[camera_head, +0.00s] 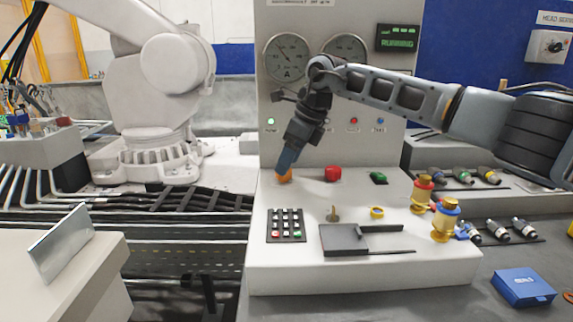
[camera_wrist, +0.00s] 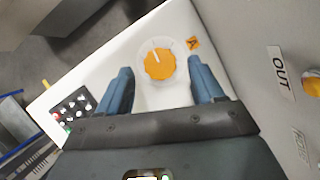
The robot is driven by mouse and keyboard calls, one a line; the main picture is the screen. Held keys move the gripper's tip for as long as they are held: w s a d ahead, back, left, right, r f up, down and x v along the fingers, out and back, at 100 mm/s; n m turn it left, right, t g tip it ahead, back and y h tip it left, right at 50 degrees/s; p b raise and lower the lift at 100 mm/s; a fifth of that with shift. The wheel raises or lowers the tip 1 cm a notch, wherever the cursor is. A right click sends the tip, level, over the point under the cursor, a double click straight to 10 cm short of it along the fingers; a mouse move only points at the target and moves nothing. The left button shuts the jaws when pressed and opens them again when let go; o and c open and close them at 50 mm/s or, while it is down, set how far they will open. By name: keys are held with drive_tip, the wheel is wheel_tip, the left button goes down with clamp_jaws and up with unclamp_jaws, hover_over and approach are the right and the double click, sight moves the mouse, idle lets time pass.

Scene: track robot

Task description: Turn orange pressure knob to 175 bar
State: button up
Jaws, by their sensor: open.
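The orange pressure knob (camera_wrist: 159,64) sits on the white console, with a pale pointer line on its face and a clear ring around it. In the wrist view my gripper (camera_wrist: 160,80) is open, with one blue finger on each side of the knob and visible gaps between. In the head view my gripper (camera_head: 284,166) points down at the knob (camera_head: 284,177), which is partly hidden behind the fingers. Two round gauges, a left one (camera_head: 286,57) and a right one (camera_head: 344,49), are on the upright panel; their readings are too small to tell.
A red button (camera_head: 332,173) and a green switch (camera_head: 378,177) stand right of the knob. A keypad (camera_head: 286,225), a black lever plate (camera_head: 345,239) and yellow valves (camera_head: 446,221) are on the console nearer the front. The upright panel (camera_head: 270,100) rises close behind.

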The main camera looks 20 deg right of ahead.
drive_tip(key=shift+x, duration=1.05)
drive_tip(key=c, duration=1.1)
